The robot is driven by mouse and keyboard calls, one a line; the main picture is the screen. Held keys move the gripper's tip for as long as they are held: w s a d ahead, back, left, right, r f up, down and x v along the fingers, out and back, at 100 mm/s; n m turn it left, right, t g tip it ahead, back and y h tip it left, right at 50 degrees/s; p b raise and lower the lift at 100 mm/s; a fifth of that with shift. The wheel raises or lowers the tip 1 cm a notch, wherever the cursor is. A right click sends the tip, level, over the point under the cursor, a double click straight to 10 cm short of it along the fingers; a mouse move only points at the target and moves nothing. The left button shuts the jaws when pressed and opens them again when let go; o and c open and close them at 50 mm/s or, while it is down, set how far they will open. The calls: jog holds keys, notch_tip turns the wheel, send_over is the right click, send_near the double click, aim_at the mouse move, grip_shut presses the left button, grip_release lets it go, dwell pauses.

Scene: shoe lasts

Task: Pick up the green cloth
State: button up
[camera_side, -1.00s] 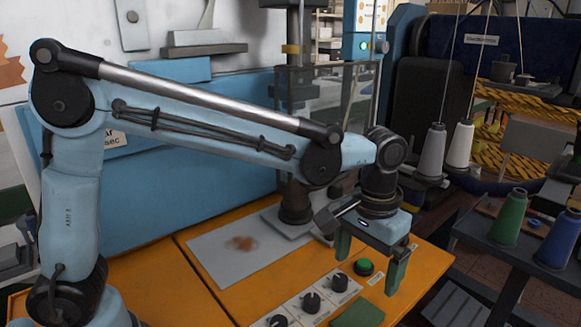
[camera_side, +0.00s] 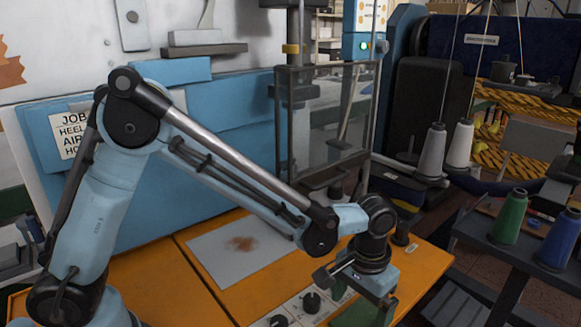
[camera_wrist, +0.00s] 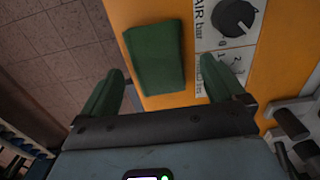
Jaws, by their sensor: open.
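The green cloth (camera_wrist: 154,52) is a folded, flat, dark green rectangle on the orange table, near its edge. In the side view the cloth (camera_side: 356,314) shows at the bottom of the picture, partly hidden by my gripper. My gripper (camera_wrist: 163,70) has two green fingers, spread apart with nothing held between them. In the wrist view the cloth lies ahead of the gripper, between the lines of the two fingers. In the side view my gripper (camera_side: 366,306) points down over the cloth area. The exact gap between fingertips and cloth is hard to tell.
A control panel with black knobs (camera_wrist: 233,17) lies right beside the cloth. A grey sheet with a brown stain (camera_side: 240,245) lies farther back on the orange table (camera_side: 190,292). A side stand holds green (camera_side: 510,218) and blue spools. Floor shows past the table edge.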

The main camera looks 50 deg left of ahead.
jog(key=shift+f, duration=0.9)
jog(key=c, duration=1.1)
jog(key=shift+r, duration=0.1)
jog(key=shift+r, duration=0.4)
notch_tip(320, 180, up, 4)
jog(key=shift+s+d+f, duration=0.1)
jog(key=shift+s+f, duration=0.05)
jog(key=shift+f, duration=0.05)
jog(key=s+d+r, duration=0.2)
jog(key=s, duration=0.1)
jog(key=s+d+r, duration=0.2)
jog(key=s, duration=0.1)
jog(key=s+d+r, duration=0.2)
jog(key=s, duration=0.1)
jog(key=shift+s+d+r, duration=0.2)
jog(key=shift+r, duration=0.05)
